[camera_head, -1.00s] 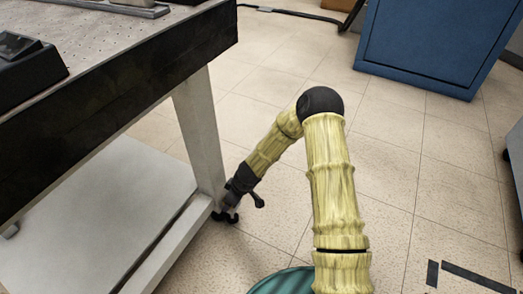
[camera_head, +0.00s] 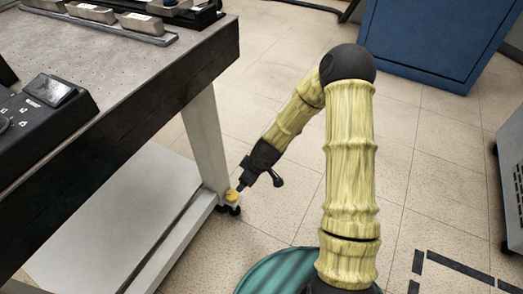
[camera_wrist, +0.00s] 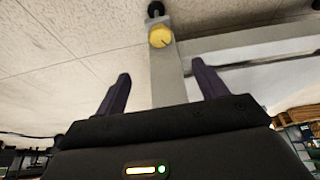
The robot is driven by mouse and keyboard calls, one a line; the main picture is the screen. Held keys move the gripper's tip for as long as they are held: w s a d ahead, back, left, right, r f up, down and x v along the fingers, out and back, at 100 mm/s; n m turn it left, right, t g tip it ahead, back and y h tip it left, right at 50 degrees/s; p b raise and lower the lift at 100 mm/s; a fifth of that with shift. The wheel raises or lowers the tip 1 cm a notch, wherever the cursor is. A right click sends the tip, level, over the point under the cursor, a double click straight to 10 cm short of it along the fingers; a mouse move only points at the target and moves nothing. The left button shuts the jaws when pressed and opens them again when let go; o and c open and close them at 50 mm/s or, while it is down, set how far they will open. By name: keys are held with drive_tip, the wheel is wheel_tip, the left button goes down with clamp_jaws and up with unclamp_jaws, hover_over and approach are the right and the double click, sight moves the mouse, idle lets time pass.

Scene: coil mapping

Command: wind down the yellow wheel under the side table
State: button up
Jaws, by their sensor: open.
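The yellow wheel (camera_wrist: 160,37) shows in the wrist view near the foot of a pale table leg, with a dark caster (camera_wrist: 155,9) beyond it. In the head view the yellow wheel (camera_head: 232,195) is small, low on the side table's (camera_head: 120,100) near right leg. My gripper (camera_wrist: 160,88) is open and empty, its two dark fingers apart with the leg and wheel lying between and beyond them. In the head view my gripper (camera_head: 243,185) is right beside the wheel and partly hides it. I cannot tell whether they touch.
The table's lower white shelf (camera_head: 120,215) lies left of the leg. A blue cabinet (camera_head: 430,45) stands at the back right, and a grey unit (camera_head: 512,180) at the right edge. Metal parts and a black device (camera_head: 45,115) sit on the tabletop.

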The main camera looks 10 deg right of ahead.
drive_tip(key=s+d+r+m+p, duration=0.1)
drive_tip(key=s+d+r+p, duration=0.1)
drive_tip(key=r, duration=0.6)
drive_tip(key=s+d+r+m+h+p, duration=0.1)
drive_tip(key=s+d+r+m+p, duration=0.1)
drive_tip(key=r, duration=0.5)
drive_tip(key=shift+s+r+m+h+p, duration=0.3)
drive_tip(key=shift+r+p, duration=0.05)
drive_tip(key=shift+p, duration=0.5)
